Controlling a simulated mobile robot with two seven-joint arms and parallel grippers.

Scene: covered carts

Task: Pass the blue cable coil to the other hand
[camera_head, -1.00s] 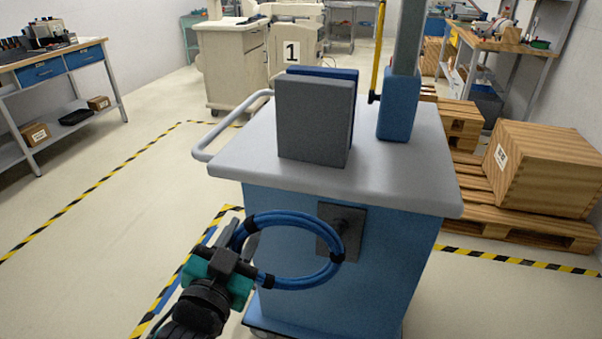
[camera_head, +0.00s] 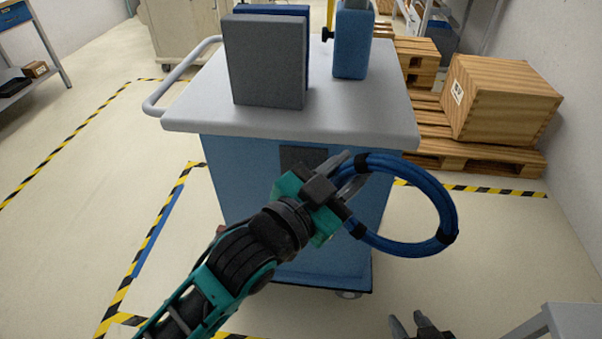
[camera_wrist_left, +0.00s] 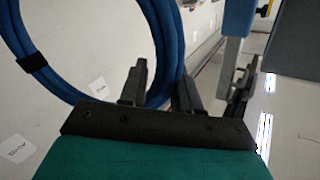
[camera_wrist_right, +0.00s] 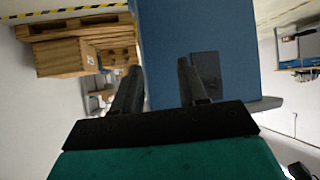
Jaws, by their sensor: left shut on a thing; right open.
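The blue cable coil (camera_head: 447,213) is a ring bound with black bands. My left gripper (camera_head: 350,175) is shut on its left side and holds it in the air in front of the cart; the ring sticks out to the right. In the left wrist view the coil (camera_wrist_left: 155,30) passes between the fingers (camera_wrist_left: 160,85). My right gripper (camera_head: 415,325) shows only its fingertips at the bottom edge of the head view, below the coil and apart from it. In the right wrist view its fingers (camera_wrist_right: 160,85) are open and empty.
A blue cart (camera_head: 235,165) with a grey top (camera_head: 350,115) stands just behind the coil, carrying grey and blue panels (camera_head: 265,60). A wooden crate (camera_head: 505,95) sits on pallets (camera_head: 480,158) at the right. A grey surface (camera_head: 575,322) is at the bottom right.

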